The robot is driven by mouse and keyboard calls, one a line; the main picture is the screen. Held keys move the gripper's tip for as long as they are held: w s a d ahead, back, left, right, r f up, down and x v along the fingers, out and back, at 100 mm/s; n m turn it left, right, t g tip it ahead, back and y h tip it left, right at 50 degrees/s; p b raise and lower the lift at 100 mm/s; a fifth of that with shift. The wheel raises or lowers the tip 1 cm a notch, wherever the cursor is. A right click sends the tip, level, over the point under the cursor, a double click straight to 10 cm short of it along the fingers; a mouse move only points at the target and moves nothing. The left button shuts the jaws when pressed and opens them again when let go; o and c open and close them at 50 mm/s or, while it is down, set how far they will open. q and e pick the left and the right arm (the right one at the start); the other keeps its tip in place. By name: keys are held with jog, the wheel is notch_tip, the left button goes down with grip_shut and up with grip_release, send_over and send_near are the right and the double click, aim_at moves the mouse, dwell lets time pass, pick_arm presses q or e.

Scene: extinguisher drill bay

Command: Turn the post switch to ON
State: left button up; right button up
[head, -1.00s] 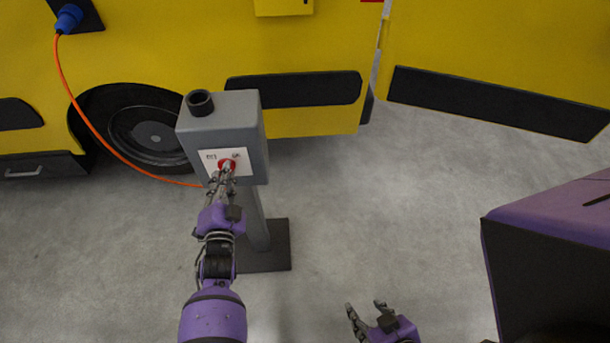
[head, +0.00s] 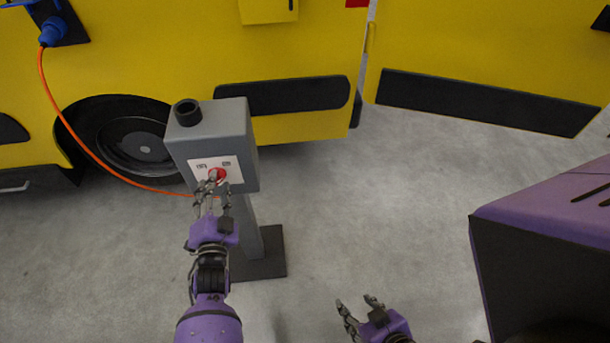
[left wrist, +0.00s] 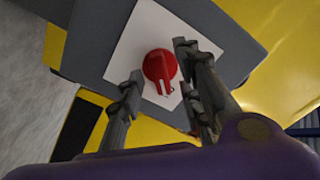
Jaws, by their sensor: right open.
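The post switch is a red round knob (head: 217,175) on a white plate (head: 232,164) on the front of a grey box (head: 212,134) atop a post. In the left wrist view the red knob (left wrist: 160,66) shows whole, with a pale mark on its lower part. My left gripper (head: 211,190) is open just in front of the knob. In the left wrist view its fingers (left wrist: 157,66) stand apart on either side of the knob, with a visible gap. My right gripper (head: 357,305) is open and empty, low over the floor.
A yellow vehicle (head: 290,60) with a black wheel (head: 140,145) stands behind the post. An orange cable (head: 75,133) runs from a blue plug (head: 51,33) down behind the box. The post's dark base plate (head: 268,262) rests on grey floor, clear to the right.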

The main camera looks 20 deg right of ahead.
pick_arm(q)
jog(key=v, duration=1.1)
jog(key=shift+s, duration=0.2)
pick_arm(e)
jog(key=shift+s, duration=0.2)
pick_arm(q)
jog(key=s+a+f+n+g+y+p, duration=0.1)
jog(key=s+a+f+n+g+y, duration=0.3)
jog(key=a+n, duration=0.3)
jog(key=s+a+f+n+g+p, duration=0.1)
jog(key=s+a, duration=0.2)
jog(key=s, duration=0.4)
jog(key=s+a+f+n+g+p, duration=0.1)
jog(key=s+a+f+n+g, duration=0.1)
jog(key=s, duration=0.6)
jog(key=s+a+f+n+g+y+p, duration=0.1)
jog(key=s+a+n, duration=0.1)
jog(key=s+a, duration=0.2)
jog(key=s, duration=0.3)
jog(key=shift+s+f+g+p, duration=0.15)
jog(key=shift+s+g+p, duration=0.15)
jog(key=shift+p, duration=0.1)
pick_arm(e)
jog(key=r, duration=0.1)
jog(key=w+r, duration=0.1)
jog(key=r, duration=0.1)
jog(key=a+r, duration=0.1)
jog(key=shift+w+r, duration=0.25)
